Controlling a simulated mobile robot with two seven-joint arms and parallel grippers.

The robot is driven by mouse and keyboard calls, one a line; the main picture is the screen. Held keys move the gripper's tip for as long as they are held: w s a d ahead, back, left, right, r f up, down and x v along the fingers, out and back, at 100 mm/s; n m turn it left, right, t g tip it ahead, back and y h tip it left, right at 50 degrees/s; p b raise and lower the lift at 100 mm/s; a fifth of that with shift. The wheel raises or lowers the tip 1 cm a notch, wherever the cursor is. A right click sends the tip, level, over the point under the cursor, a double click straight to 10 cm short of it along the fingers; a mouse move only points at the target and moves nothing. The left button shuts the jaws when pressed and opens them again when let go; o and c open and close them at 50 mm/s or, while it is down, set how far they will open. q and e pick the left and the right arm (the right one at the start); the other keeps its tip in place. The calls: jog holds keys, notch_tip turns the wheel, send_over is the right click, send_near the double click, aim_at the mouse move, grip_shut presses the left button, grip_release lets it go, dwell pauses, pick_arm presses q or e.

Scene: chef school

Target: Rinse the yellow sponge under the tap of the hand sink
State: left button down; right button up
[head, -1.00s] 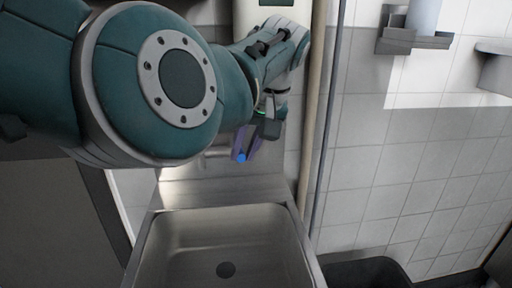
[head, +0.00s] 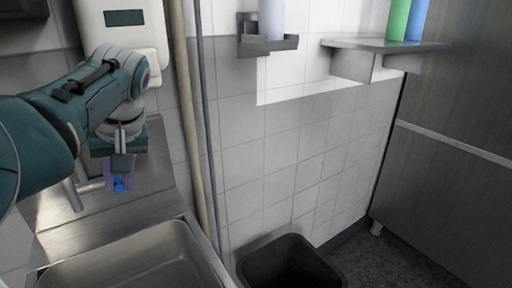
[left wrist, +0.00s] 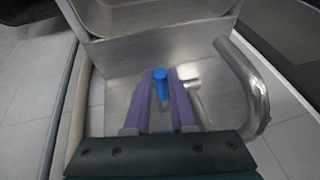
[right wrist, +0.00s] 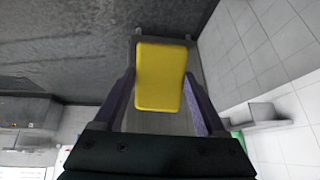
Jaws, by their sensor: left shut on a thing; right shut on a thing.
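My left gripper (head: 119,181) is over the back ledge of the hand sink (head: 185,238). In the left wrist view its purple fingers (left wrist: 161,88) are on either side of the blue tap handle (left wrist: 161,83) and shut on it. The curved steel tap spout (left wrist: 256,85) is right of the fingers in that view; part of the tap shows left of the gripper in the head view (head: 74,195). No water stream is visible. My right gripper (right wrist: 159,80) is shut on the yellow sponge (right wrist: 161,62); neither shows in the head view.
A dark bin (head: 291,262) stands on the floor right of the sink. A pale pipe (head: 187,120) runs down the wall beside it. A wall holder (head: 266,46) and a steel shelf (head: 375,45) with green and blue items are higher up. Dark panels (head: 460,130) stand at right.

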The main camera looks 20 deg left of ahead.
pick_arm(q)
jog(key=shift+s+a+r, duration=0.1)
jog(key=shift+s+r, duration=0.05)
jog(key=shift+r, duration=0.05)
pick_arm(e)
jog(key=shift+r, duration=0.6)
pick_arm(q)
jog(key=shift+f, duration=0.15)
pick_arm(e)
jog(key=shift+f, duration=0.1)
pick_arm(q)
jog(key=c, duration=0.8)
grip_release()
jog(key=shift+o, duration=0.2)
pick_arm(e)
notch_tip(320, 180, up, 2)
jog(key=shift+r+p, duration=0.1)
jog(key=shift+p, duration=1)
pick_arm(q)
jog(key=v, duration=1.2)
jog(key=shift+s, duration=0.15)
